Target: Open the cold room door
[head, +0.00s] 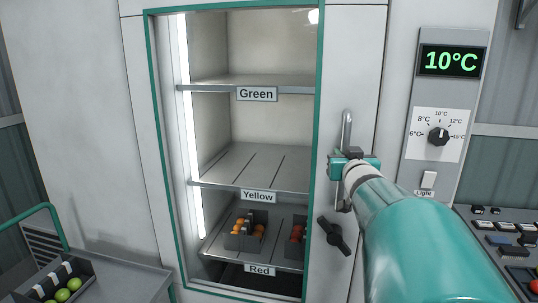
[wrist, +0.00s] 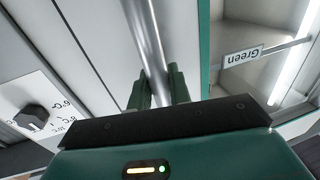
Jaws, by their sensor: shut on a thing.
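The cold room door (head: 352,60) is a white panel with a large window edged in teal. It looks flush with the wall around it. Its handle (head: 347,128) is an upright metal bar on the right side of the door. My gripper (head: 346,162) is shut on the handle's middle. In the wrist view, the handle (wrist: 146,38) runs between the two green fingers (wrist: 158,88). A black turning latch (head: 334,236) sits below the handle, slanted down to the right.
Shelves labelled Green (head: 257,94), Yellow (head: 258,196) and Red (head: 260,270) show through the window, with tomato crates (head: 247,238) on the lowest visible tier. A control panel (head: 439,135) reading 10°C is at right. A trolley (head: 120,284) with green tomatoes stands at lower left.

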